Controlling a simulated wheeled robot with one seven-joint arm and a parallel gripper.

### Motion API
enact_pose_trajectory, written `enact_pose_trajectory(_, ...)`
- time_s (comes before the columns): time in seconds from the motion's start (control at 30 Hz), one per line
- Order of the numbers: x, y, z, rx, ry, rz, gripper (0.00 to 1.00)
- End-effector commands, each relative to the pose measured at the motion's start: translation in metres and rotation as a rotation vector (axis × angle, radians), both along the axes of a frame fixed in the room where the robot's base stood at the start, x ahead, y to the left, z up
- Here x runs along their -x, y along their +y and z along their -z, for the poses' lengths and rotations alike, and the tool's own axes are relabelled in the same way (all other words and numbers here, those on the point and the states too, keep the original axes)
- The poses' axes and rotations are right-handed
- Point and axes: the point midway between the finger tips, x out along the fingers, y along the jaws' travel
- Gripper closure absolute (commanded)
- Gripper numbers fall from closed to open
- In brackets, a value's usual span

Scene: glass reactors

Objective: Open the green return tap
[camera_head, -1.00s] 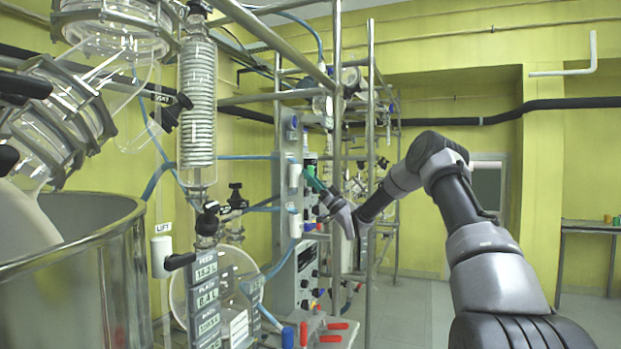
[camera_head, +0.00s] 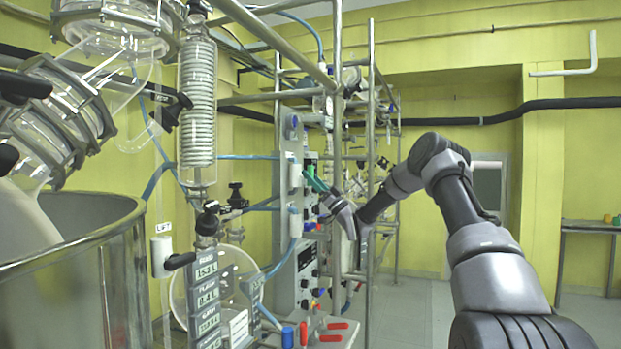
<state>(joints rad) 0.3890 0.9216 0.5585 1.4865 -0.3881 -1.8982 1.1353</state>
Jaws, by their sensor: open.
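A slim green handle (camera_head: 315,180), which looks like the return tap, sticks out from the tall grey panel (camera_head: 284,225) on the metal frame. It slants down to the right. My gripper (camera_head: 325,195) is at the right of the panel, its jaws open, close to the lower end of the green handle. I cannot tell whether the fingers touch the handle or only overlap it in the view. The tap's base is small and partly hidden.
White cylinders (camera_head: 294,223) and blue hoses (camera_head: 248,157) are beside the panel. Metal posts (camera_head: 370,90) stand close to my forearm. A large metal vessel (camera_head: 95,285) and a glass coil column (camera_head: 198,110) fill the left. The floor at right (camera_head: 420,305) is clear.

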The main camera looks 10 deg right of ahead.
Motion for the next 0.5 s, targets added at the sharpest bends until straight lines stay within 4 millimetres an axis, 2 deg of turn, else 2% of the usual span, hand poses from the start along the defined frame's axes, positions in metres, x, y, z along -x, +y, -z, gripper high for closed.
enact_pose_trajectory(0.3, 0.023, -0.037, 0.044, -0.002, 0.005, 0.003, 0.43)
enact_pose_trajectory(0.5, 0.035, -0.055, 0.066, -0.001, 0.004, 0.002, 0.43)
